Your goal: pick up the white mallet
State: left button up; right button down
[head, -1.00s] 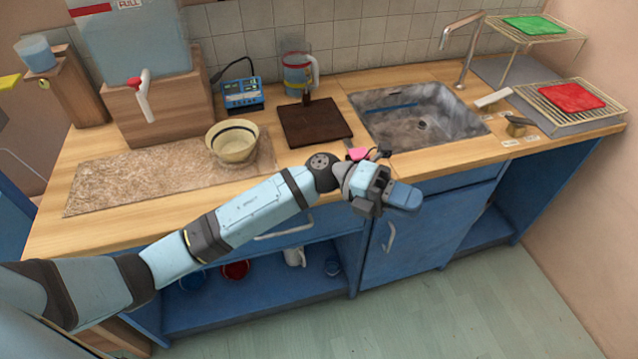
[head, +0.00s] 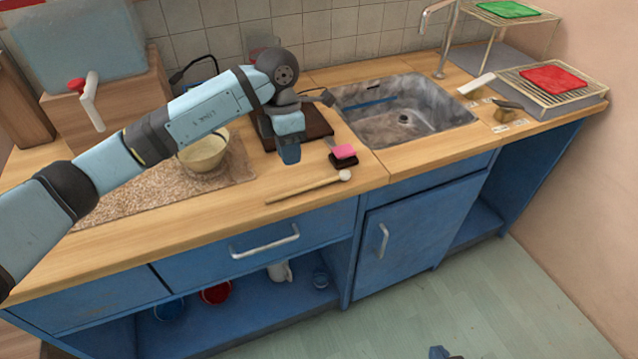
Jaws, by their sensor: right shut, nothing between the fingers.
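The white mallet lies on the wooden counter near its front edge. It has a round off-white head (head: 345,175) at the right and a thin pale wooden handle (head: 302,190) running left. It is in full view with nothing touching it. My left gripper (head: 289,155) points down above the counter, behind and left of the mallet head and in front of the dark board. Its fingers are seen from the side, so their opening is unclear. Only the tip of my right gripper (head: 440,352) shows at the bottom edge, low over the floor; it is shut and empty.
A pink block on a black base (head: 343,157) sits just behind the mallet head. The dark board (head: 318,120) and the sink (head: 405,110) lie behind. A cream bowl (head: 205,155) stands on the speckled mat at left. The counter around the handle is clear.

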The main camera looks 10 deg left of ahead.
aim_at(294, 190)
pick_arm(q)
jog(key=f, duration=0.2)
jog(key=s+f, duration=0.1)
jog(key=f, duration=0.2)
jog(key=d+f, duration=0.1)
jog(key=f, duration=0.2)
jog(key=shift+s+f, duration=0.1)
jog(key=shift+s, duration=0.15)
grip_shut()
